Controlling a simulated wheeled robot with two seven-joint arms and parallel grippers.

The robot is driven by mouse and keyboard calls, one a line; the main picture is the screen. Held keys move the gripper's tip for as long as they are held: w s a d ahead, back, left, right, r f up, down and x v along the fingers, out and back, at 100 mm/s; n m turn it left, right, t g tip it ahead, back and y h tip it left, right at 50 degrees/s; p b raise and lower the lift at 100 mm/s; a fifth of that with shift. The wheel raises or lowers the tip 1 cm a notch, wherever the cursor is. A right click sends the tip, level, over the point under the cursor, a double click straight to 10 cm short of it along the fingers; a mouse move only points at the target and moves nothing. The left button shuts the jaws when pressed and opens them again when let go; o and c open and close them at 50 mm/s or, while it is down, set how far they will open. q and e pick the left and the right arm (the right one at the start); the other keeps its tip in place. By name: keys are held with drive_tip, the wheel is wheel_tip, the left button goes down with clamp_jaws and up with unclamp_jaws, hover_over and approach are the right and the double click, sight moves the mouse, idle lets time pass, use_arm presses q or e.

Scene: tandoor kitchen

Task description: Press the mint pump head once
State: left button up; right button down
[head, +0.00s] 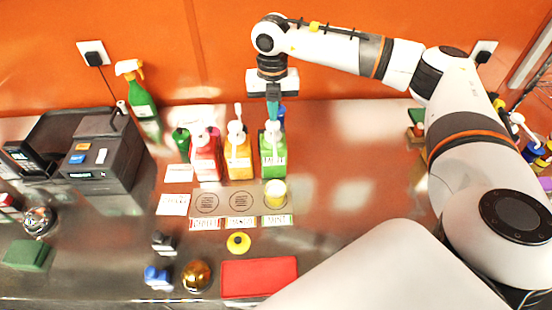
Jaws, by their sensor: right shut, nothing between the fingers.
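The green mint pump bottle (272,158) stands upright at the right end of a row of three pump bottles. Its pump head (272,127) is pale and sits at the bottle's top. My right gripper (273,108) points down with its fingers shut and empty. In this view it is directly over the mint pump head. Whether the fingertips touch the pump head I cannot tell. A small cup with pale yellow contents (275,194) stands in front of the mint bottle, on the right end of a grey mat (222,203). My left gripper is not in view.
A red bottle (207,160) and a yellow bottle (238,160) stand close left of the mint bottle. A green spray bottle (142,104) and a dark register (100,160) are further left. A red cloth (259,277) lies in front. The counter right of the mint bottle is clear.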

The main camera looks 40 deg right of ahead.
drive_tip(key=shift+f+b, duration=0.35)
drive_tip(key=shift+f, duration=0.45)
drive_tip(key=shift+f+b, duration=0.5)
drive_tip(key=shift+f, duration=0.25)
drive_tip(key=shift+r+p, duration=0.65)
drive_tip(key=shift+r, duration=0.7)
